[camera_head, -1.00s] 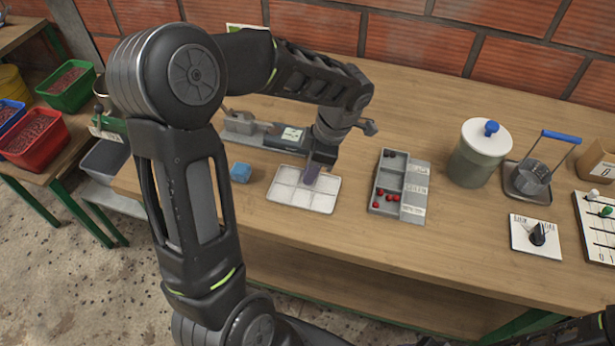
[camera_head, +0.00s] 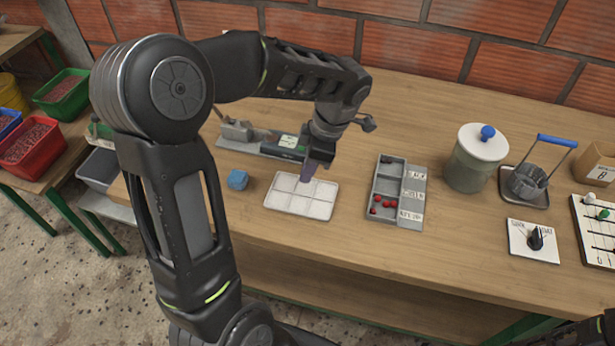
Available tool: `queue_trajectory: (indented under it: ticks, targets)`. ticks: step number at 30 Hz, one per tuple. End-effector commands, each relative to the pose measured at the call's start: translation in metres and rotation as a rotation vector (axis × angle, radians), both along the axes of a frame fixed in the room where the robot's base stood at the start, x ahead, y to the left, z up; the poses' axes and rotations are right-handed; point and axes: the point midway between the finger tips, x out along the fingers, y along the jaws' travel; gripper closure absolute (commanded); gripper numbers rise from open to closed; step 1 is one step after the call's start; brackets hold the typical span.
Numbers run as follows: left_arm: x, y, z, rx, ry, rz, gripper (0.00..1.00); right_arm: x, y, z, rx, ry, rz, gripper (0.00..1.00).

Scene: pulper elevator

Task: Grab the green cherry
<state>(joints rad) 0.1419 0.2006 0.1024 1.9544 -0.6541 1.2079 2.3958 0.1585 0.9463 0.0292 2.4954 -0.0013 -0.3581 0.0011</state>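My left gripper (camera_head: 311,172) points down over the back of the white compartment tray (camera_head: 287,208), near its right half. The fingers are small and seen edge-on, so I cannot tell whether they are open or shut, or hold anything. I see no green cherry; the gripper hides part of the tray. A grey sorting box (camera_head: 378,208) with labelled sections stands to the right of the tray, with several red cherries (camera_head: 386,204) in its front compartments. My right gripper cannot be made out; only a dark piece shows at the lower right edge.
A lidded jar (camera_head: 476,160), a blue-handled basket (camera_head: 528,182), a dial plate (camera_head: 534,240) and a pegged board (camera_head: 590,245) stand to the right.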

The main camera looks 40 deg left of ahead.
Motion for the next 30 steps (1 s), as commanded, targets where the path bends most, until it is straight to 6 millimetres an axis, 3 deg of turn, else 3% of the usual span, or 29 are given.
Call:
queue_trajectory:
  ticks: [6,12,30]
  targets:
    - [0.001,0.000,0.044,0.000,-0.005,0.000,1.00,0.000,0.000,-0.002,0.000,0.000,0.000,0.64]
    - [0.000,0.000,0.069,0.000,-0.001,0.000,1.00,0.000,0.000,-0.003,0.000,0.000,0.000,0.64]
    - [0.000,0.000,0.072,0.000,0.001,0.000,1.00,0.000,0.000,-0.002,0.000,0.000,0.000,0.64]
